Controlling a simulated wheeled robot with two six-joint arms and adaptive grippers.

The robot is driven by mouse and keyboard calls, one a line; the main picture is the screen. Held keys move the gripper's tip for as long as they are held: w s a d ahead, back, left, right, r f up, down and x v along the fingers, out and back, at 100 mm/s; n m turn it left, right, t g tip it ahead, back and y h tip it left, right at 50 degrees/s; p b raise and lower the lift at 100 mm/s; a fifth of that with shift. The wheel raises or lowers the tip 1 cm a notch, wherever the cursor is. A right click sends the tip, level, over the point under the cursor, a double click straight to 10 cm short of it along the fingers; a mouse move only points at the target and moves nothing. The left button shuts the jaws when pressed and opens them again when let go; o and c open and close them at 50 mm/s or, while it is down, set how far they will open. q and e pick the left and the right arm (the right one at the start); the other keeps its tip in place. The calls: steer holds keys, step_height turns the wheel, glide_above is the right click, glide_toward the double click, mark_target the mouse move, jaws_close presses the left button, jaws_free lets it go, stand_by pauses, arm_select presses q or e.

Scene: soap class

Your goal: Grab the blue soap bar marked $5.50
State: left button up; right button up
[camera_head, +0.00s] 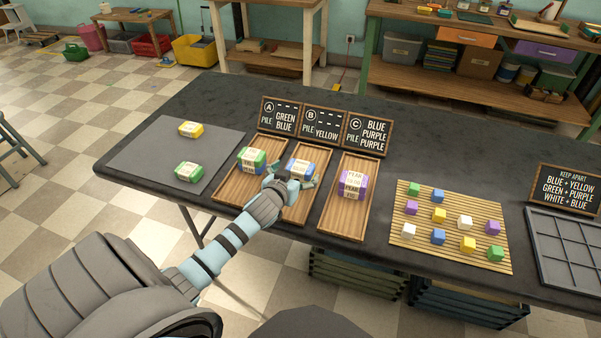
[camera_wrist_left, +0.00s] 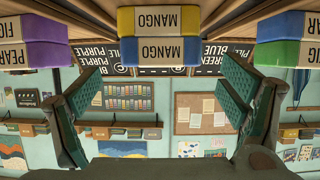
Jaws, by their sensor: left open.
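The blue soap bar (camera_wrist_left: 153,51) faces my left wrist camera, with a band reading MANGO; no price is legible. The wrist view is upside down. There the blue bar is stacked on a yellow MANGO bar (camera_wrist_left: 155,19), both in the middle wooden tray. In the head view the blue bar (camera_head: 303,168) shows just beyond my left gripper (camera_head: 294,181). My left gripper is open, its jaws (camera_wrist_left: 160,98) spread apart and short of the stack, with nothing between them. The bars' rear faces are hidden. My right gripper is out of view.
The left tray (camera_head: 229,197) holds a green-topped stack, the right tray (camera_head: 341,221) a purple one. Pile signs (camera_head: 324,124) stand behind. A grey mat (camera_head: 150,153) bears yellow and green bars. A slatted mat (camera_head: 408,243) with small cubes and a grey divided tray (camera_head: 545,262) lie right.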

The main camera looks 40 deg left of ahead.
mark_target(299, 170)
arm_select(q)
steer(key=b+x, duration=0.1)
steer(key=x, duration=0.3)
steer(key=shift+w+a+f, duration=0.15)
steer(key=shift+w+f, duration=0.1)
steer(key=shift+s+r, duration=0.15)
steer(key=c, duration=1.3)
